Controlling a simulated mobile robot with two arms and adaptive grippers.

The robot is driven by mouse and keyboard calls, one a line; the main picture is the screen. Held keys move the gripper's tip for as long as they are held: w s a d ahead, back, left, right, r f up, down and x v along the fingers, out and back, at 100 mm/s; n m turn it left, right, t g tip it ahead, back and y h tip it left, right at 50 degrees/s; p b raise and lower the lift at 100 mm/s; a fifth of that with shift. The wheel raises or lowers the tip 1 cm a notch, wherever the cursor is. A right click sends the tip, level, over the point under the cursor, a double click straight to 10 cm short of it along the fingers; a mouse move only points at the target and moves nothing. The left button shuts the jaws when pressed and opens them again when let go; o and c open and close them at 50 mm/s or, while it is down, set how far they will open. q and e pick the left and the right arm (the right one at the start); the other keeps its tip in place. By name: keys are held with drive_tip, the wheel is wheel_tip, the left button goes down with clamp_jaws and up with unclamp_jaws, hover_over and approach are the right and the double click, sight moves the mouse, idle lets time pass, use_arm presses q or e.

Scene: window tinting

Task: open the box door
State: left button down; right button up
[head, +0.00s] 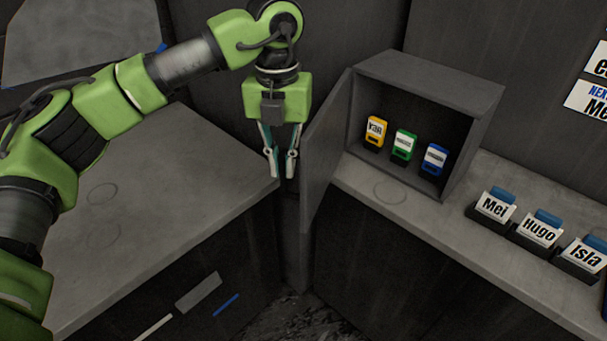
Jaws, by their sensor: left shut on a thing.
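The grey box (430,80) stands on the right counter, and its front is open to view. The box door (326,150) is swung out to the left of the opening and stands upright. My left gripper (282,165) points down at the outer left side of the door. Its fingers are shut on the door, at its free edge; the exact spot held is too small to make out. My right gripper is not in view.
Inside the box stand a yellow tag (375,132), a green tag (403,146) and a blue tag (433,159). Name cards in holders, Mei (494,207), Hugo (538,231) and Isla (584,255), stand to the right. The left counter (190,190) is mostly clear.

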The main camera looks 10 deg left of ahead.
use_arm(q)
drive_tip(key=w+a+m, duration=0.1)
drive_tip(key=w+a, duration=0.2)
drive_tip(key=a, duration=0.3)
drive_tip(key=shift+w, duration=0.4)
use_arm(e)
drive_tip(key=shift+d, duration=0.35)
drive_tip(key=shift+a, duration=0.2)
use_arm(q)
drive_tip(key=c, duration=2.1)
unclamp_jaws()
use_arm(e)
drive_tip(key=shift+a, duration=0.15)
use_arm(q)
drive_tip(key=shift+d, duration=0.1)
